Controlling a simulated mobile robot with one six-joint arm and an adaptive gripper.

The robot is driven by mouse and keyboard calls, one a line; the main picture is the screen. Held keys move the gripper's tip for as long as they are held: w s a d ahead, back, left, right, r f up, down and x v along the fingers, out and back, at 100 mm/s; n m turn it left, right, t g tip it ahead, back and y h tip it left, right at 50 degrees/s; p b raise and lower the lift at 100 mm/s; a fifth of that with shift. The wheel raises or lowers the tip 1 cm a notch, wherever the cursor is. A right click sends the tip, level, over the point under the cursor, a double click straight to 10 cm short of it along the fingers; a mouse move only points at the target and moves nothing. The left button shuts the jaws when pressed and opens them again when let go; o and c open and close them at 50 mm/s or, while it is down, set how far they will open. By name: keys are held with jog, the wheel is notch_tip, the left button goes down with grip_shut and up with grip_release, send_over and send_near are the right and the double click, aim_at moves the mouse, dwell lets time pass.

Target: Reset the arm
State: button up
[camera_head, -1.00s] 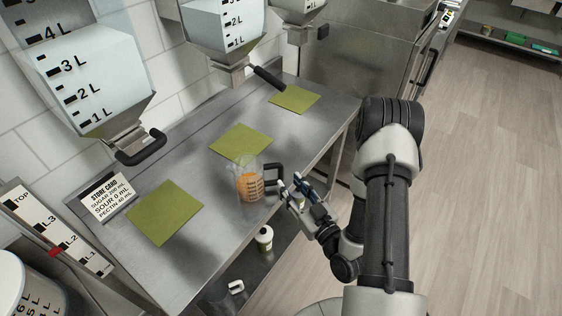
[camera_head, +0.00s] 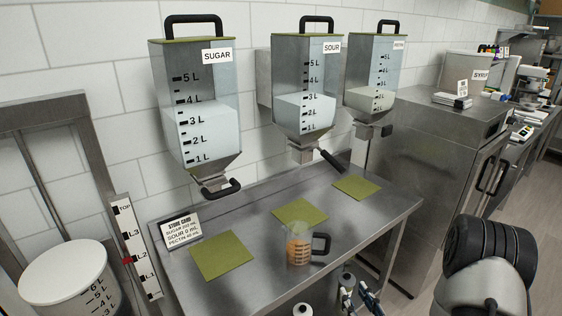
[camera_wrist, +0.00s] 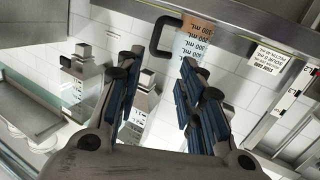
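My gripper (camera_head: 358,300) shows at the bottom edge of the head view, in front of the bench and below and right of the measuring jug. In the wrist view its two blue-padded fingers (camera_wrist: 157,80) are spread wide with nothing between them. The clear measuring jug (camera_head: 298,247) stands upright near the bench's front edge, with orange contents and a black handle on its right. In the wrist view the jug (camera_wrist: 192,45) appears beyond the fingertips, apart from them. My arm is partly cut off at the lower right of the head view.
Hoppers labelled sugar (camera_head: 205,125) and sour (camera_head: 305,85), with a third hopper (camera_head: 372,75), hang above the steel bench (camera_head: 255,275). A steel cabinet (camera_head: 420,200) stands right.

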jog(key=w+r+n+g+h, duration=0.2)
jog(key=w+r+g, duration=0.2)
jog(key=w+r, duration=0.1)
jog(key=s+d+r+m+g+h, duration=0.25)
jog(key=s+r, duration=0.35)
jog(key=r, duration=0.3)
jog(key=s+a+r+m+g, duration=0.1)
jog(key=s+a+r+g, duration=0.1)
jog(key=s, duration=0.9)
jog(key=s+a+r+m+g, duration=0.2)
jog(key=s+a, duration=0.4)
jog(key=s, duration=0.6)
notch_tip(320, 180, up, 3)
jog(key=shift+f+g, duration=0.1)
jog(key=shift+g, duration=0.55)
